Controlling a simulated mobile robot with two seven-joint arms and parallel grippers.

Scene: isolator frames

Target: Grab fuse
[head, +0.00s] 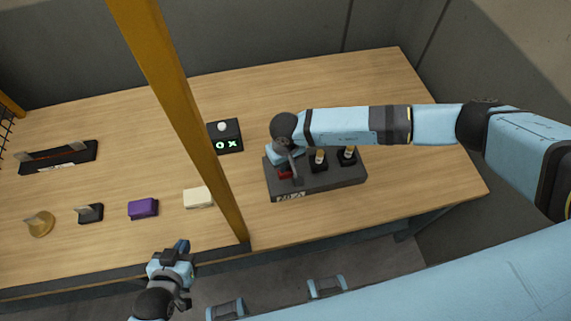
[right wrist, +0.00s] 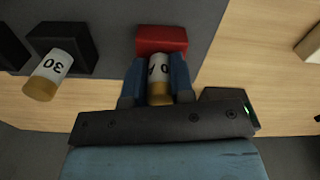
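A dark grey fuse block (head: 335,180) sits on the wooden table. Two white fuses with tan ends, a middle one (head: 320,157) and a right one (head: 349,152), stand in its black holders. The red holder (head: 285,174) is at its left end, partly hidden by my right gripper (head: 289,168). In the right wrist view, the gripper's blue fingers (right wrist: 158,78) close on both sides of a fuse (right wrist: 158,68) at the red holder (right wrist: 162,40).
A black box with green symbols (head: 228,144) stands left of the block. A yellow post (head: 190,110) crosses the view. A cream block (head: 197,197), a purple block (head: 143,208), a small black piece (head: 90,213) and a brass disc (head: 40,223) lie left. The table's back right is clear.

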